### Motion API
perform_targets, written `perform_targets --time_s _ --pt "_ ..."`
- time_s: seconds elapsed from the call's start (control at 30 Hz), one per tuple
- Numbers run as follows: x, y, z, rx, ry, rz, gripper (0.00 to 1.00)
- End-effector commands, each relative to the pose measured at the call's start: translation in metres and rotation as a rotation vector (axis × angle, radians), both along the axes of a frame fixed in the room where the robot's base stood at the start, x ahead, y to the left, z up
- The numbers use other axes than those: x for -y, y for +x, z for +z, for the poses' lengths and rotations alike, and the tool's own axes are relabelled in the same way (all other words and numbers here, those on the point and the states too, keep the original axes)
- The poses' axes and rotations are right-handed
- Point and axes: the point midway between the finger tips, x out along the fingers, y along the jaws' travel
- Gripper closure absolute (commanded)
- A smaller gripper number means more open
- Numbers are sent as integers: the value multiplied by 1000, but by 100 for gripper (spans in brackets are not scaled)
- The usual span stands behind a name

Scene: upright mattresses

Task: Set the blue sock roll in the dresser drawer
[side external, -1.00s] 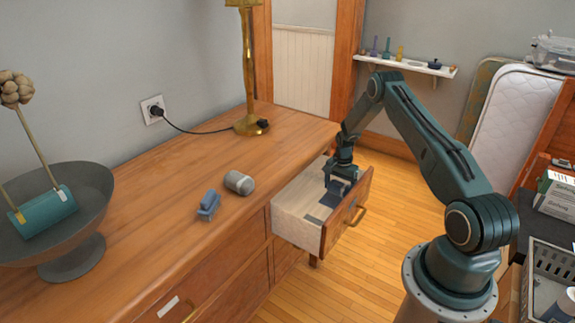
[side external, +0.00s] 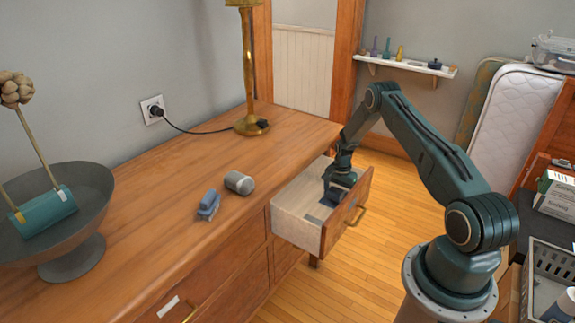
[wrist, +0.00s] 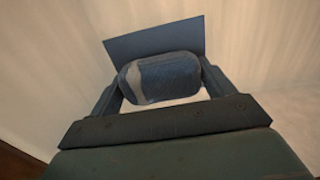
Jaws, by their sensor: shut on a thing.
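The dresser drawer (side external: 295,230) stands pulled out at the right end of the wooden dresser. My gripper (side external: 335,191) is down inside it in the side view. In the wrist view my gripper (wrist: 160,80) is shut on the blue sock roll (wrist: 170,77), a dark blue textured roll with a pale band near its left end. A flat dark blue panel or patch (wrist: 155,42) shows just beyond the roll. The roll cannot be made out in the side view, where my gripper covers it. Whether the roll touches the drawer bottom I cannot tell.
A grey roll (side external: 239,182) and a blue brush-like object (side external: 208,205) lie on the dresser top (side external: 165,210). A grey bowl (side external: 75,245) stands at the left and a brass lamp (side external: 250,75) at the back. The drawer front and sides surround my gripper.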

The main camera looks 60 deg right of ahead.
Motion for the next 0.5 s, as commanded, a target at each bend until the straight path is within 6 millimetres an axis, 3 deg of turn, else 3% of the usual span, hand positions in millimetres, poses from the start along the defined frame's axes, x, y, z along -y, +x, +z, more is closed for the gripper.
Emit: perform_targets --time_s 0.5 --pt "0 0 -3 0 0 0 41"
